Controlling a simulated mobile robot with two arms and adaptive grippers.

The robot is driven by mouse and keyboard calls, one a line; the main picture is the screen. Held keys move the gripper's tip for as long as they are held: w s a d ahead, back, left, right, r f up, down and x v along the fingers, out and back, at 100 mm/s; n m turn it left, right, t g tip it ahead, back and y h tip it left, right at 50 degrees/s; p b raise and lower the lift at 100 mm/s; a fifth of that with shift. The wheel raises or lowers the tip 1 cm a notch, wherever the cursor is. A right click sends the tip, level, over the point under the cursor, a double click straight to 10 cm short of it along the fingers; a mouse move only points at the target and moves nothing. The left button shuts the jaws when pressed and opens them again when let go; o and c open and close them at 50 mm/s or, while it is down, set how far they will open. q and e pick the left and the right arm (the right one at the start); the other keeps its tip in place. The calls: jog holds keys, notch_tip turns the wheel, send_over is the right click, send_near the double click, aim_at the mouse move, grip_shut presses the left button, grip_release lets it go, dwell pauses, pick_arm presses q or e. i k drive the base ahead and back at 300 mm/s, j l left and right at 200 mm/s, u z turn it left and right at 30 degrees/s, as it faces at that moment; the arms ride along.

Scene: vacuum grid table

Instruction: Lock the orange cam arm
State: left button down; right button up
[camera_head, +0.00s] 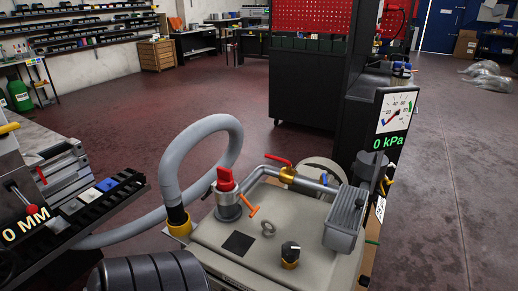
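A small orange T-shaped piece, which looks like the orange cam arm (253,209), shows on top of a light grey machine housing (210,235). It lies just right of a grey round fitting (228,205) topped by a red part (225,180). It slants down to the right; I cannot tell whether it is locked. Neither of my grippers is in view.
A red-levered valve (278,159), a black knob (290,253) and a gauge reading 0 kPa (392,115) stand nearby. A 0 MM display (25,226) is at left. Open floor (440,180) lies right.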

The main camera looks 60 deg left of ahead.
aim_at(254, 212)
jog(key=u, duration=1.85)
